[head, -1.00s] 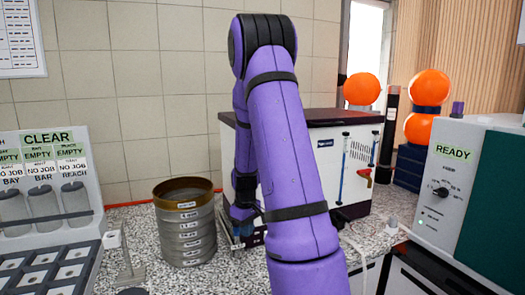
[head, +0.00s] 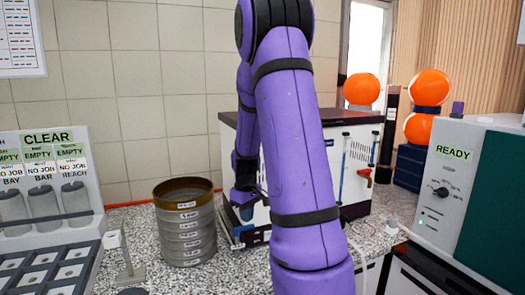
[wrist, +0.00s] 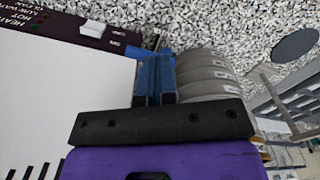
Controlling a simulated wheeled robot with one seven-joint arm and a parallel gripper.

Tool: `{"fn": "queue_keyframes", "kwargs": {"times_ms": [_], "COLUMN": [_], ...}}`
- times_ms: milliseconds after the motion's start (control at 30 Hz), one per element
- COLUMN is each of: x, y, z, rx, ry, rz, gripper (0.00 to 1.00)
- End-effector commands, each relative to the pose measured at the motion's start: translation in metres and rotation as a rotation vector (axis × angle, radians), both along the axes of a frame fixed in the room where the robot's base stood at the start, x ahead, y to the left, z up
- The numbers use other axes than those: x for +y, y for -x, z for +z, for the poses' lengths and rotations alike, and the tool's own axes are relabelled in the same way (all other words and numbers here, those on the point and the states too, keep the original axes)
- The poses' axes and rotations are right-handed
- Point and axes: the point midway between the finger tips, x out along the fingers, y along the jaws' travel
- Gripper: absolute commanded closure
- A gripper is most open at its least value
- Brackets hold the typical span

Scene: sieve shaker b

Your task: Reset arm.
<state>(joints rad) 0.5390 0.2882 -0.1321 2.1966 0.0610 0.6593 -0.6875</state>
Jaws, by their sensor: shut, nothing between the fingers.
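My purple arm fills the middle of the head view, with its elbow cut off at the top. My gripper (wrist: 154,72) shows in the wrist view as two blue fingers side by side, shut and empty. They are above the speckled counter (wrist: 195,25), apart from the sieve stack (wrist: 208,75) to their right. In the head view the wrist end hangs low in front of the white and dark cabinet (head: 348,160), right of the sieve stack (head: 187,235). The fingertips are hard to make out there.
A rack with cylinders and a CLEAR sign (head: 48,137) stands at the left. A grey and green machine reading READY (head: 453,153) stands at the right. Orange balls (head: 362,89) are behind.

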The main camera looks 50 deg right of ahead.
Motion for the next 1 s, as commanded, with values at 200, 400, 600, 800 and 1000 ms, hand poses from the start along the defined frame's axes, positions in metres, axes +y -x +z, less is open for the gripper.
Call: {"fn": "queue_keyframes", "kwargs": {"times_ms": [200,400,600,800,1000], "x": [0.001,0.001,0.006,0.046,0.105], "y": [0.001,0.001,0.0,-0.001,0.009], "z": [0.011,0.011,0.016,0.057,0.108], "rx": [0.0,0.0,-0.007,-0.06,-0.139], "ry": [0.0,0.0,0.002,0.02,0.036], "rz": [0.0,0.0,0.002,0.009,0.014], "gripper": [1.0,1.0,1.0,1.0,1.0]}}
